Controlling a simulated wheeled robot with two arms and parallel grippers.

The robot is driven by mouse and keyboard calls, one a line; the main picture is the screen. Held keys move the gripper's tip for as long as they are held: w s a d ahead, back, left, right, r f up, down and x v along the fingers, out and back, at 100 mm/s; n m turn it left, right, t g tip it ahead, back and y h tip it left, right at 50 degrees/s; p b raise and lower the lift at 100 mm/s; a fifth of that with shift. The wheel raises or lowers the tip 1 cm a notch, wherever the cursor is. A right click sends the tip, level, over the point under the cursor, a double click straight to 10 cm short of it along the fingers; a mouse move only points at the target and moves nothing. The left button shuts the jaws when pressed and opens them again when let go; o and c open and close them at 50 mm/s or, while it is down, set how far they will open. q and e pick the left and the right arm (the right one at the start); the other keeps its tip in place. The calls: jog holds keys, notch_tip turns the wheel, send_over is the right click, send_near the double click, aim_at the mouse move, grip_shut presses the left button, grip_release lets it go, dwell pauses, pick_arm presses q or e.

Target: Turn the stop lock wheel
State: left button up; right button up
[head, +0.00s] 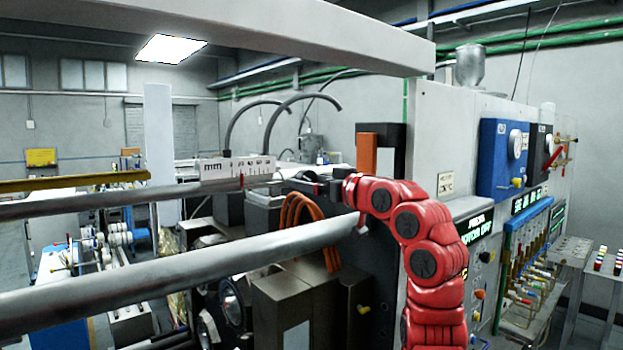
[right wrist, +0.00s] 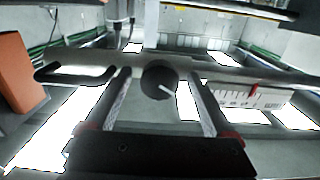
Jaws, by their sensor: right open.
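The stop lock wheel (right wrist: 159,80) shows in the right wrist view as a small dark round knob with a pale mark on its face. It sits in front of a grey horizontal bar. My right gripper (right wrist: 159,76) is open, with one finger on each side of the wheel; visible gaps separate the fingers from it. In the head view my red right arm reaches up to the machine, and the dark right gripper (head: 300,180) points left near the end of the ruler. The wheel cannot be made out there. My left gripper is not in view.
A white millimetre ruler (head: 236,169) with a red pointer runs along the rail. A thick grey bar (head: 190,262) crosses in front of the gripper. An orange block (head: 367,154) stands just behind my wrist. Orange cables (head: 300,215) hang below the gripper.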

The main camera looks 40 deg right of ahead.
jog(key=c, duration=1.4)
jog(key=shift+o, duration=0.2)
jog(key=n+b, duration=0.6)
jog(key=n, duration=0.6)
jog(key=shift+d, duration=0.15)
jog(key=n+p, duration=0.1)
jog(key=n, duration=0.5)
jog(key=shift+r, duration=0.15)
jog(key=n, duration=0.6)
jog(key=shift+p, duration=0.35)
jog(key=n, duration=0.5)
jog(key=shift+n, duration=0.3)
